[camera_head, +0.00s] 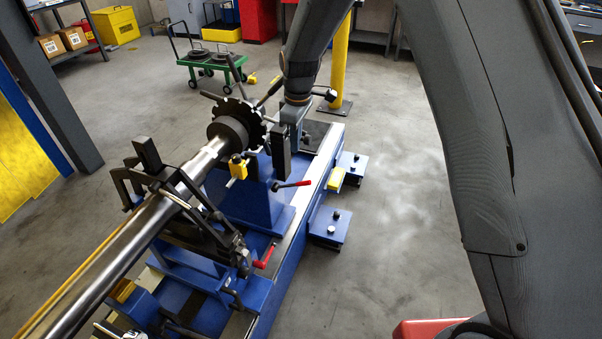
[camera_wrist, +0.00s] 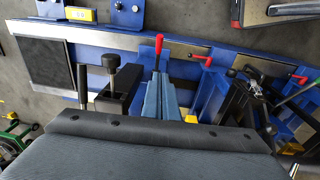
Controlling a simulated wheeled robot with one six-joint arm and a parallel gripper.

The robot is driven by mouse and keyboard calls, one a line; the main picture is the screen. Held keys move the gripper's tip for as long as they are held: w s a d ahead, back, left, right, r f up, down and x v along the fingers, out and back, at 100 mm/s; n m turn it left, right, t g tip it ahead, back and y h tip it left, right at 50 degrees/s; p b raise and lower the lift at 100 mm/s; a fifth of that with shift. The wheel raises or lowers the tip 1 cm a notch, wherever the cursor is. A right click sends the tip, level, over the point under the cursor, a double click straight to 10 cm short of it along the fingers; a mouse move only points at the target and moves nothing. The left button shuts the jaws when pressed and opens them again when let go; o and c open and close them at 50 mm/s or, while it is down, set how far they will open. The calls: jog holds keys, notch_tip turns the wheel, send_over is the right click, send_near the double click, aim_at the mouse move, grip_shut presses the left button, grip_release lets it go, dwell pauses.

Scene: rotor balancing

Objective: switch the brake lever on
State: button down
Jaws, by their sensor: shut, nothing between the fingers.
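A straight lever with a red grip (camera_head: 295,184) stands out from the blue pedestal toward the right in the head view, and I take it for the brake lever. In the wrist view its red grip (camera_wrist: 158,45) points up the picture, just beyond my fingertips. My gripper (camera_head: 302,150) is above the lever's end of the pedestal. In the wrist view my gripper (camera_wrist: 157,80) shows its grey-blue fingers together and empty, in line with the lever. Whether they touch it I cannot tell. The lever's pivot is hidden behind the fingers in the wrist view.
A red crank handle (camera_head: 265,258) sits nearer on the blue machine bed. The toothed disc (camera_head: 237,122) and steel shaft (camera_head: 160,210) lie left of my gripper. A black block with a knob (camera_wrist: 120,85) is close beside the fingers.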

jog(key=p, duration=0.1)
send_over(307, 182)
jog(key=a, duration=0.4)
notch_tip(307, 182, down, 10)
jog(key=shift+w+d+f+p, duration=0.2)
jog(key=shift+d+f+p, duration=0.25)
jog(key=shift+f, duration=0.4)
jog(key=shift+w+d+f+p, duration=0.2)
jog(key=shift+d+f, duration=0.3)
jog(key=shift+f, duration=0.35)
jog(key=shift+s+d+f, duration=0.1)
jog(key=shift+s+d+f+b, duration=0.15)
jog(key=shift+d+f+b, duration=0.2)
jog(key=shift+d+f, duration=0.15)
jog(key=shift+s+d+f+b, duration=0.15)
jog(key=shift+d+f+b, duration=0.25)
jog(key=shift+f, duration=0.2)
notch_tip(307, 182, down, 10)
jog(key=s+d+b, duration=0.1)
jog(key=d+b, duration=0.1)
jog(key=b, duration=0.3)
jog(key=shift+d+r, duration=0.15)
jog(key=shift+d, duration=0.05)
jog(key=shift+s, duration=0.1)
